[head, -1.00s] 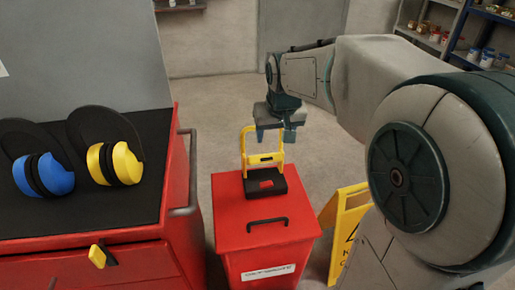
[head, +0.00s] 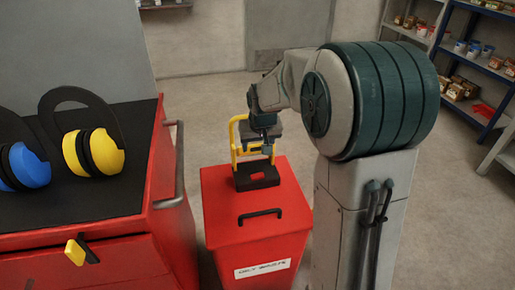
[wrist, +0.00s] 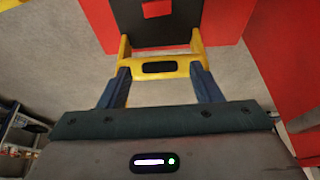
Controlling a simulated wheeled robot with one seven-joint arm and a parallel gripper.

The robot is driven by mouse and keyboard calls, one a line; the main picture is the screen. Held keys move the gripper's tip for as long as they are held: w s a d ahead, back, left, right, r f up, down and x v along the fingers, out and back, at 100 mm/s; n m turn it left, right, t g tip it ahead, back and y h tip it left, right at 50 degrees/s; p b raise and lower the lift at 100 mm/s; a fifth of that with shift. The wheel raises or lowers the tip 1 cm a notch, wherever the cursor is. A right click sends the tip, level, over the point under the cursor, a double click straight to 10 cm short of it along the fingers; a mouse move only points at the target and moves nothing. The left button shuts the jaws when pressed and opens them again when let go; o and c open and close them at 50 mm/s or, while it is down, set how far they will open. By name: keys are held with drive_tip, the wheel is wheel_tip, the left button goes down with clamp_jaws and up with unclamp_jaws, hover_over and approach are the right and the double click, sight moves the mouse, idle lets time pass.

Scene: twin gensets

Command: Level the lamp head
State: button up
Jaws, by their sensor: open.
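The work lamp stands on the red bin, with a yellow frame (head: 235,140) rising from a black base (head: 257,180). In the wrist view, a yellow crosspiece with a dark slot (wrist: 160,67) spans the space just beyond my fingers. I cannot tell clearly which part is the lamp head, and my gripper covers part of the frame in the head view. My gripper (head: 266,148) is open at the lamp's upper right. Its two blue fingers (wrist: 160,76) are apart, with tips near the two ends of the crosspiece; contact cannot be told.
The red bin (head: 255,225) has a black handle on its lid. A red tool cabinet (head: 172,220) stands close on the left, with blue earmuffs (head: 25,165) and yellow earmuffs (head: 95,152) on top. Shelves (head: 480,60) stand at the back right. Floor behind the bin is clear.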

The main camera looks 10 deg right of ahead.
drive_tip(key=shift+w+f, duration=0.25)
drive_tip(key=shift+f, duration=0.3)
clamp_jaws()
drive_tip(key=shift+r, duration=0.1)
